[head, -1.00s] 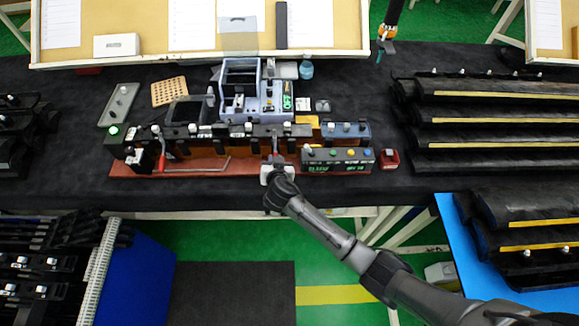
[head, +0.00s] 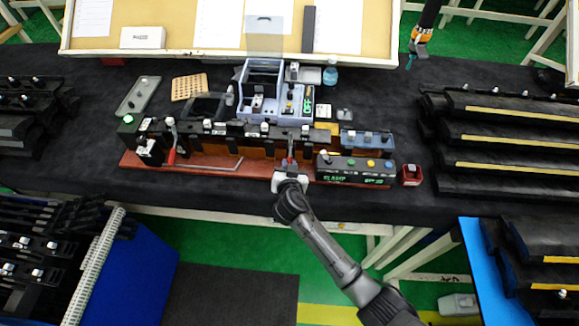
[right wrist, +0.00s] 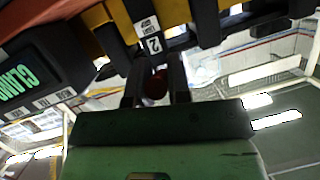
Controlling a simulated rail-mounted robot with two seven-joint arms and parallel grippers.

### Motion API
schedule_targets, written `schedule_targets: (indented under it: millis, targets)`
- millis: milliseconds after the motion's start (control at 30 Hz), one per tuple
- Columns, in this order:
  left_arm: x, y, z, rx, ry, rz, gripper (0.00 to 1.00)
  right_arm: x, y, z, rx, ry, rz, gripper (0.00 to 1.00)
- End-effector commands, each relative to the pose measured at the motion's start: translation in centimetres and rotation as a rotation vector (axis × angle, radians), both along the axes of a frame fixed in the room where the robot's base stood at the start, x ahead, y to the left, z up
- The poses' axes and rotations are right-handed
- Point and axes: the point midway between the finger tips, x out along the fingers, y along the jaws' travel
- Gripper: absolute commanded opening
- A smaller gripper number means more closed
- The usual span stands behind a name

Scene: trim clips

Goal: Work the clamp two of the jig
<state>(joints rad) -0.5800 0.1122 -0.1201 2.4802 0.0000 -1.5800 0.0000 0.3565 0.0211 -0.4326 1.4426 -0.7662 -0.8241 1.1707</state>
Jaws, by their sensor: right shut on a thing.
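The jig is a long reddish-brown base (head: 200,163) with a row of black blocks along the front of the table. Clamp two's red handle end (right wrist: 156,84) shows in the right wrist view, below a white label with a 2 (right wrist: 153,45). My right gripper (right wrist: 156,88) is shut on this handle, one dark finger on each side. In the head view my right gripper (head: 290,174) is at the jig's front, right of its middle, and hides most of the handle. Another clamp with a red handle (head: 171,156) stands at the jig's left. My left gripper is not in view.
A control box (head: 355,170) with coloured buttons and green display text stands just right of my right gripper, with a small red box (head: 411,175) beyond. A grey-blue fixture (head: 272,95) stands behind the jig. Black trim parts (head: 510,130) are stacked at the right.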

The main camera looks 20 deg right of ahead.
Motion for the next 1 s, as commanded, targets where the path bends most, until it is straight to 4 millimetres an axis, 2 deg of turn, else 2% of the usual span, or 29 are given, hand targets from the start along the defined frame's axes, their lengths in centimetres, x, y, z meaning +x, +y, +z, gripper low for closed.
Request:
schedule_targets:
  millis: [33,67,300,533,667,767,1000]
  targets:
    - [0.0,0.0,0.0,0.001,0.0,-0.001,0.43,0.0,-0.1,-0.2,-0.003,0.003,-0.001,0.0]
    - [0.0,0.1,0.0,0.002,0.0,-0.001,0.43,0.0,-0.1,-0.2,-0.003,0.003,-0.001,0.21]
    - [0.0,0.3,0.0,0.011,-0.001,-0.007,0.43,0.0,-0.1,-0.1,-0.002,0.002,0.0,0.43]
    - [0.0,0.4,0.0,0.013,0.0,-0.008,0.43,-0.1,0.0,-0.1,-0.001,0.001,0.0,0.43]
    - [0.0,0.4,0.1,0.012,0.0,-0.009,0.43,-0.8,0.2,0.1,0.001,0.001,0.001,0.43]
    - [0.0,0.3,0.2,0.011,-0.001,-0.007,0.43,-2.0,0.5,0.5,0.002,0.001,0.002,0.43]
    - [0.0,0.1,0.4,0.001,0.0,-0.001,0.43,-6.5,1.6,1.9,0.003,0.002,0.0,0.43]
